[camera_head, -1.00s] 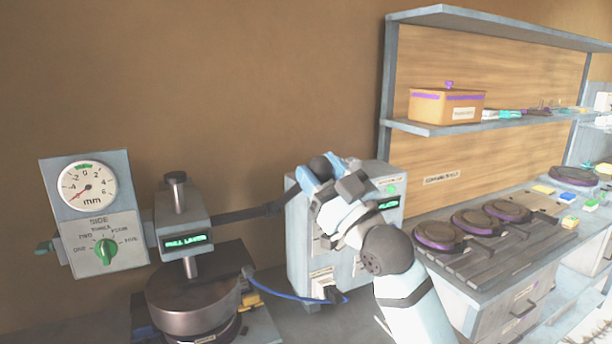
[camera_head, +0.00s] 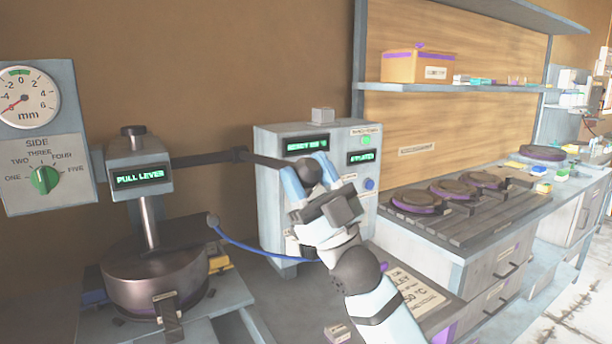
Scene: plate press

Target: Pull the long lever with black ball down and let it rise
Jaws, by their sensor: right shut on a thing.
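The long dark lever (camera_head: 203,158) runs from the press head (camera_head: 140,175) to the right and slopes slightly down to its black ball (camera_head: 309,172). The press head display reads PULL LEVER. My right gripper (camera_head: 308,178) is shut on the black ball, with its blue fingers on either side of it. Below the head, the press shaft goes down to a round dark metal plate (camera_head: 155,278). My left gripper is not in view.
A grey control box (camera_head: 275,210) with displays and buttons stands right behind my right gripper. A gauge and side dial panel (camera_head: 45,175) is at the left. A blue cable (camera_head: 255,248) runs below the lever. A rack with round plates (camera_head: 440,220) is at the right.

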